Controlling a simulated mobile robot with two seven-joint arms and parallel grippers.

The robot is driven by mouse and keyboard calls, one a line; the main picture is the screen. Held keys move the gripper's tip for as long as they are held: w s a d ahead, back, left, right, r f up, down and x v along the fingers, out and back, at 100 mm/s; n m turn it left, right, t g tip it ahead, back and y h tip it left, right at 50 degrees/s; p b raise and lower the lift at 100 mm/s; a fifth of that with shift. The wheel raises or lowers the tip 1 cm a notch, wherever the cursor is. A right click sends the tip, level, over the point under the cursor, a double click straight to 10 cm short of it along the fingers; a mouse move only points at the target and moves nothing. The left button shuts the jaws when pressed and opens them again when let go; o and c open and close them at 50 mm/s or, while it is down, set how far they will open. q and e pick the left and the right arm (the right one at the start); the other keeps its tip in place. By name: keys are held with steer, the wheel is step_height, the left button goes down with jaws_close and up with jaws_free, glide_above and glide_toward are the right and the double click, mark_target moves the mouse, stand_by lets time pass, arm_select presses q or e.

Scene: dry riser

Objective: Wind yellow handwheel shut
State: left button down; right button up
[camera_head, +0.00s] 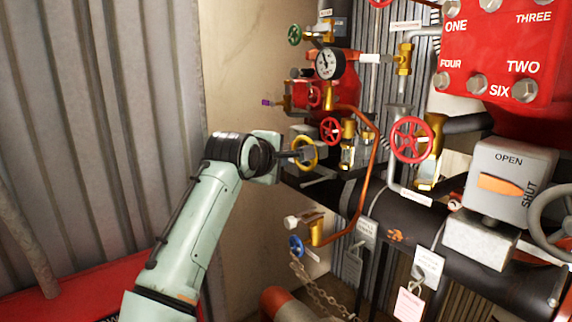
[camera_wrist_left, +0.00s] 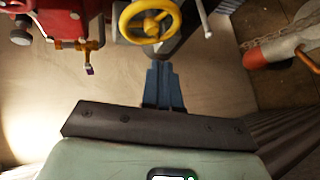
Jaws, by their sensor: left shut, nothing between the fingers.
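The yellow handwheel (camera_head: 315,153) is small and sits on the left side of the pipework. In the left wrist view the yellow handwheel (camera_wrist_left: 127,19) shows its rim and spokes at the top, partly cut off by the frame edge. My left gripper (camera_head: 294,155) reaches it from the left and overlaps its rim in the head view. In the left wrist view the fingers of my left gripper (camera_wrist_left: 161,68) are together and empty, with the tips just below the rim. I cannot tell whether they touch it. My right gripper is not in view.
A red handwheel (camera_head: 412,140), a smaller red wheel (camera_head: 331,131), a green wheel (camera_head: 294,35) and a blue wheel (camera_head: 296,246) are nearby. A pressure gauge (camera_head: 329,63) sits above. A copper pipe (camera_head: 374,165) runs right of the yellow wheel. A corrugated wall (camera_head: 100,120) stands at left.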

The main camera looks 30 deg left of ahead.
arm_select(q)
steer(key=w+f, duration=0.1)
steer(key=w+d+f, duration=0.1)
steer(key=w, duration=0.1)
steer(key=w+d+f, duration=0.1)
steer(key=shift+w+d+f, duration=0.1)
steer(key=shift+w+f, duration=0.05)
steer(key=shift+w, duration=0.25)
steer(key=r, duration=0.3)
steer(key=r+p, duration=0.1)
steer(key=shift+w+r, duration=0.35)
steer(key=shift+r, duration=0.05)
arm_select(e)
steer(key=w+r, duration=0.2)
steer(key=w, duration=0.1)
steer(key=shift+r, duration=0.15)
